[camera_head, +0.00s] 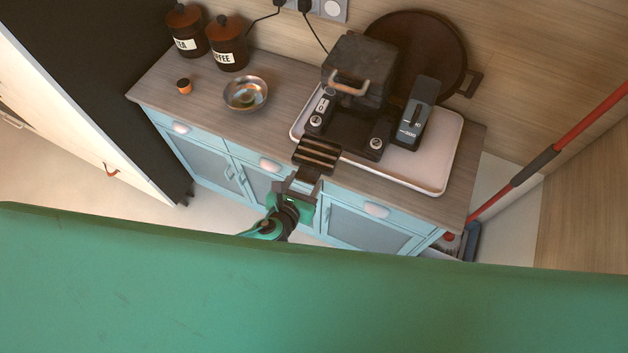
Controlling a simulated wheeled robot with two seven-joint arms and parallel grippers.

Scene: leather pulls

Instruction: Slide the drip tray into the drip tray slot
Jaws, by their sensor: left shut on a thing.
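The drip tray (318,152) is a small dark piece with lighter strips across its top, at the front edge of the counter. My left gripper (309,174) is shut on its near side. The black appliance (358,70) with a light brown handle stands behind it on a white tray. The appliance's low black base (352,132) has knobs at its front and lies just behind and right of the drip tray. The drip tray overlaps its near left part in the picture; I cannot tell whether they touch. The slot itself is not clearly visible. My right gripper is not in view.
The white tray (437,168) also bears a dark upright device (417,112). A metal bowl (245,94), a small orange item (184,86) and two labelled canisters (228,45) stand to the left. A round dark pan (440,50) leans on the wall.

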